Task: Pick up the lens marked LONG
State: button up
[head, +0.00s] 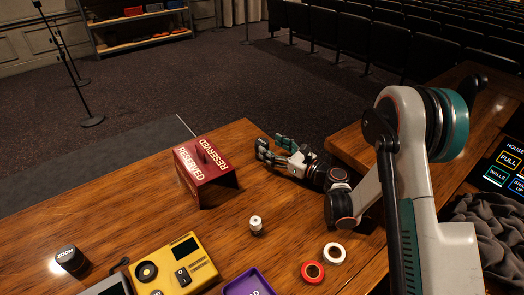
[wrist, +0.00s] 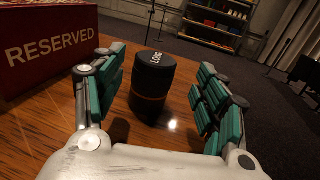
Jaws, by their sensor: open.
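The lens marked LONG (wrist: 152,88) is a dark cylinder standing upright on the wooden desk in the wrist view. Its white LONG lettering shows on the top. My gripper (wrist: 160,95) is open, with its green-padded fingers on either side of the lens and space between each finger and it. In the head view my gripper (head: 272,148) is low over the desk beside the red RESERVED sign. The LONG lens is not visible there, with the sign standing in the way. A second dark lens marked ZOOM (head: 70,260) stands at the desk's left.
The red RESERVED sign (head: 206,172) stands close left of my gripper in the wrist view (wrist: 45,45). A white bottle (head: 256,225), a yellow box (head: 173,268), red tape (head: 312,271), white tape (head: 334,253) and a purple tray (head: 248,283) are nearer the front.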

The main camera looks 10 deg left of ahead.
jog(key=b+x, duration=0.2)
jog(key=x, duration=0.3)
jog(key=shift+s+a+r, duration=0.1)
jog(key=shift+s+r, duration=0.05)
jog(key=shift+s, duration=0.05)
jog(key=shift+c, duration=0.5)
jog(key=c, duration=1.3)
